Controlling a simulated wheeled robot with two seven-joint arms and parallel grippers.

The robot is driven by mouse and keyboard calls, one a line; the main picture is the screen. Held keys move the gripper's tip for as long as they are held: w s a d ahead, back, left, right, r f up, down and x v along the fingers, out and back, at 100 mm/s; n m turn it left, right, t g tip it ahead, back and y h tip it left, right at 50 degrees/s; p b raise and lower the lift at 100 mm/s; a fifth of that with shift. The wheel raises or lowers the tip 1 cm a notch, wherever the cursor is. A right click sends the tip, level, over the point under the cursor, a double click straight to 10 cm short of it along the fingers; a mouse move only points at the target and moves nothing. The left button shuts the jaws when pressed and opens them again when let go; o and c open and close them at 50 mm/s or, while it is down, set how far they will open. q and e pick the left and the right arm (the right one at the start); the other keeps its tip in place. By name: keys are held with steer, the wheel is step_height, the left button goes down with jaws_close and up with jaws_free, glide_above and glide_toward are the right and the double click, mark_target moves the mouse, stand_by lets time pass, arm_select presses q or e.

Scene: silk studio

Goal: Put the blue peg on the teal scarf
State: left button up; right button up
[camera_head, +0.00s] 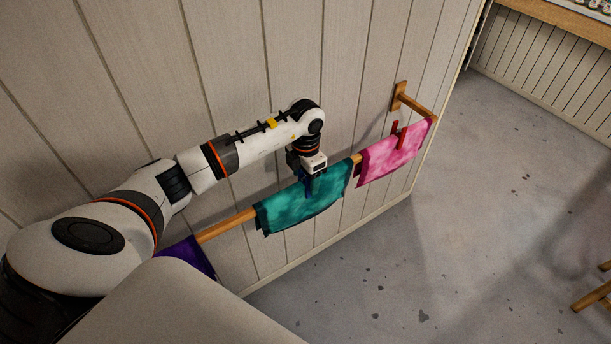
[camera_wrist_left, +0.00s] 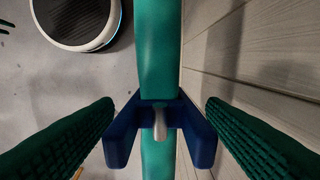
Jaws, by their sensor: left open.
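The teal scarf (camera_head: 290,212) hangs folded over the wooden rail on the wall. In the left wrist view, it (camera_wrist_left: 160,50) runs as a narrow band up the middle. The blue peg (camera_wrist_left: 201,135) sits astride the scarf's top edge, one prong on each side. My left gripper (camera_head: 309,188) points down at the scarf from above. In the left wrist view, its two ridged fingers are spread wide on either side of the peg, with gaps between them and it. In the head view, the peg is mostly hidden by the gripper. My right gripper is out of view.
A pink scarf (camera_head: 392,158) with a red peg (camera_head: 403,139) hangs farther right on the rail. A purple scarf (camera_head: 187,257) hangs at the left, partly hidden by my body. The plank wall (camera_head: 340,60) is close behind the rail. The floor (camera_head: 470,230) to the right is open.

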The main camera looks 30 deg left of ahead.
arm_select(q)
steer(key=shift+r, duration=0.1)
step_height(320, 180, up, 12)
steer(key=b, duration=0.2)
stand_by(0.3)
